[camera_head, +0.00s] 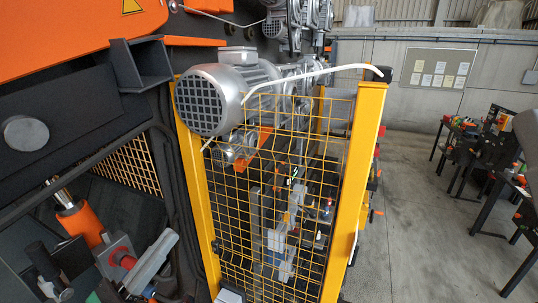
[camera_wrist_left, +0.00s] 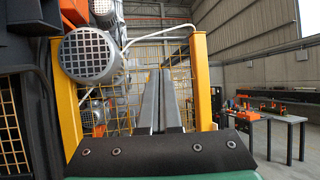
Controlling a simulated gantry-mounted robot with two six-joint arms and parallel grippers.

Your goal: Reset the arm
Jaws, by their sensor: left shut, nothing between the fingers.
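My left gripper (camera_head: 161,252) is low at the left in the head view. Its grey fingers point up and to the right, in front of the machine. The left wrist view shows the two long grey fingers (camera_wrist_left: 161,100) side by side and closed, with nothing held between them. They point toward the yellow mesh guard (camera_head: 300,150) and appear in front of it; the gap to the mesh cannot be judged. My right gripper is not in view.
A grey motor (camera_head: 212,100) sits at the guard's upper left, between yellow posts (camera_head: 362,180). Dark machine framework (camera_head: 75,130) with an orange cover stands at the left. Black tables (camera_head: 480,160) stand at the right. The concrete floor (camera_head: 415,240) between is clear.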

